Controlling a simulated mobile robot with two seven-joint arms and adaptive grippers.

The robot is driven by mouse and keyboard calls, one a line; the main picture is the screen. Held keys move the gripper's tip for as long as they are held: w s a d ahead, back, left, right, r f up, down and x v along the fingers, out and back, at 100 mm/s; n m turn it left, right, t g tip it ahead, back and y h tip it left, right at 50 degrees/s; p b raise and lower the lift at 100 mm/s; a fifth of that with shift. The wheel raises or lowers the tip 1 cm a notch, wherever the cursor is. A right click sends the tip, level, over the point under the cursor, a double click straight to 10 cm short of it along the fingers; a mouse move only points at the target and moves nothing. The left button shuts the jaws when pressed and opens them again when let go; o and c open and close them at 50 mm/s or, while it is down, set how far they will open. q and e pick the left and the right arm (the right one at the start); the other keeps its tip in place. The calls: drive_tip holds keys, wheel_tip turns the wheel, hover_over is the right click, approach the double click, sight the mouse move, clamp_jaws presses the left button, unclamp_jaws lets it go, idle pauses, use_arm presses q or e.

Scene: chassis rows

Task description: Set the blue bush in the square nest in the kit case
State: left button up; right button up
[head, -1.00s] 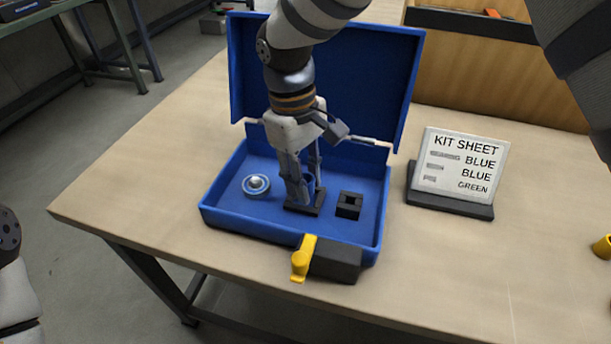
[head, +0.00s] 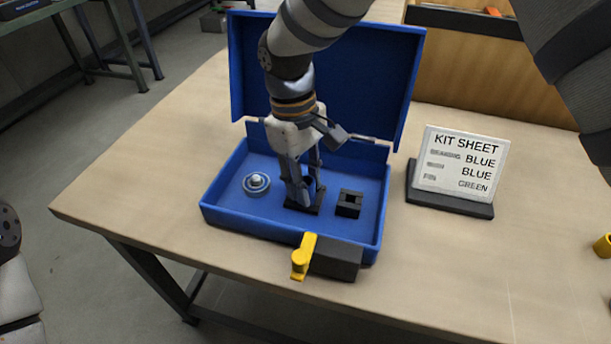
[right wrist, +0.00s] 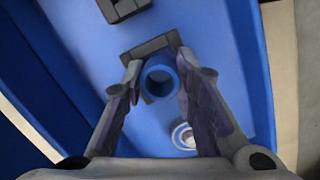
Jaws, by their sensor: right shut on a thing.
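The blue bush (right wrist: 159,82) is a small blue ring between the fingertips of my right gripper (right wrist: 157,78). In the head view this gripper (head: 303,196) points down into the open blue kit case (head: 225,215), shut on the bush. The black square nest (right wrist: 150,46) lies directly under the bush, and its near part is hidden by bush and fingers. In the head view the nest (head: 303,209) shows at the fingertips. The bush looks at or just over the nest; I cannot tell how deep it sits. My left gripper is out of view.
A yellow latch piece (head: 303,257) on a dark block is at the case front. The kit sheet (head: 461,163) stands right.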

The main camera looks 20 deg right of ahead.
drive_tip(key=shift+s+f, duration=0.2)
drive_tip(key=shift+f, duration=0.35)
drive_tip(key=shift+s+f, duration=0.15)
drive_tip(key=shift+f, duration=0.35)
drive_tip(key=shift+c, duration=0.2)
drive_tip(key=o, duration=1)
drive_tip(key=shift+f, duration=0.1)
drive_tip(key=shift+c, duration=0.2)
drive_tip(key=shift+o, duration=0.3)
drive_tip(key=shift+w, duration=0.2)
drive_tip(key=shift+w+r, duration=0.1)
drive_tip(key=shift+r, duration=0.2)
drive_tip(key=shift+r, duration=0.15)
wheel_tip(320, 180, up, 12)
drive_tip(key=w+a, duration=0.1)
drive_tip(key=shift+w, duration=0.2)
